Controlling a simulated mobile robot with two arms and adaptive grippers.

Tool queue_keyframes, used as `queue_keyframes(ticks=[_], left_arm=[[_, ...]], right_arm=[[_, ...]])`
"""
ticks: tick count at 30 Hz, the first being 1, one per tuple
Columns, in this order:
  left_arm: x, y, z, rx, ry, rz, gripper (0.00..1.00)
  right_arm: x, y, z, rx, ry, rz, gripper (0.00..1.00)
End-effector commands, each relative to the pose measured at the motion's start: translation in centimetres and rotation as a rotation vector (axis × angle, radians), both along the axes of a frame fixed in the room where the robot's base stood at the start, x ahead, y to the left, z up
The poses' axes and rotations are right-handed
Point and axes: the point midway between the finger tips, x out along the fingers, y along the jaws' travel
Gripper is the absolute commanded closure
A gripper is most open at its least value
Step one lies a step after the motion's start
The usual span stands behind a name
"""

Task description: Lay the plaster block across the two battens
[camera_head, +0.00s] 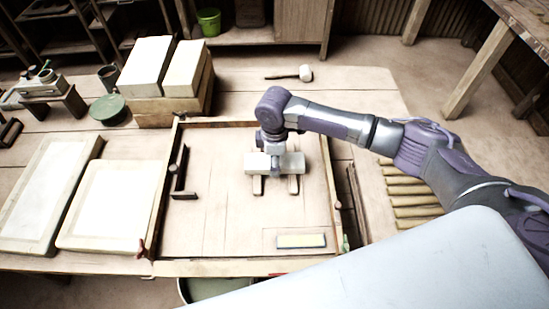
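The pale plaster block (293,162) lies lengthwise left to right in the framed area of the table. Two short wooden battens (258,186) and (293,185) stick out from under its near side, roughly parallel and apart. The block is across both, but I cannot tell whether its full weight rests on them. My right gripper (275,163) points down at the middle of the block, with a finger in front of its near side. The far finger is hidden, so I cannot tell whether it grips. My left gripper is not in view.
A wooden frame (210,268) surrounds the work area. White slabs (107,205) lie left; thick blocks (146,66) and a mallet (305,73) are behind. Bare board surrounds the block.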

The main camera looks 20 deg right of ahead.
Motion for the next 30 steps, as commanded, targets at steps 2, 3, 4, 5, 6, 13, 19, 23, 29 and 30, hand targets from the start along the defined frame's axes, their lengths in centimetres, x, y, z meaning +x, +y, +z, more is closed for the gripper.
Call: queue_keyframes(ticks=[2, 3, 4, 5, 6, 13, 19, 23, 29, 30], left_arm=[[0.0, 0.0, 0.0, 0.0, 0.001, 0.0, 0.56], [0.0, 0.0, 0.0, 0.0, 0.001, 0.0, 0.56], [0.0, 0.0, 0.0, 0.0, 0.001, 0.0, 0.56], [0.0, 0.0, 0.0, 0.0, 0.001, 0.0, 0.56], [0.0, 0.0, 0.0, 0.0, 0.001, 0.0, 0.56], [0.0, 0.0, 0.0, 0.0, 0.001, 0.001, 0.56], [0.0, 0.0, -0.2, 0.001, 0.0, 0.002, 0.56], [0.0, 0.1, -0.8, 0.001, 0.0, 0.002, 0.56], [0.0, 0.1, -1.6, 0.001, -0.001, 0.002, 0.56], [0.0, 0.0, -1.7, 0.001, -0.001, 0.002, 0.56]], right_arm=[[0.0, 0.0, -0.1, 0.0, 0.0, 0.0, 0.33], [0.0, 0.0, 0.0, 0.0, 0.0, 0.0, 0.27], [0.0, 0.0, 0.0, 0.0, 0.0, 0.0, 0.22], [0.0, 0.0, 0.0, 0.0, 0.0, 0.0, 0.17], [0.0, 0.0, 0.0, 0.0, 0.0, 0.0, 0.17], [0.0, 0.0, 0.0, 0.0, 0.0, 0.0, 0.17], [0.1, 0.0, 1.2, 0.001, -0.002, 0.0, 0.17], [0.1, 0.0, 3.6, 0.002, -0.005, 0.001, 0.17], [0.1, 0.0, 8.0, 0.002, -0.005, 0.001, 0.17], [0.1, 0.1, 8.9, 0.003, -0.005, 0.001, 0.17]])
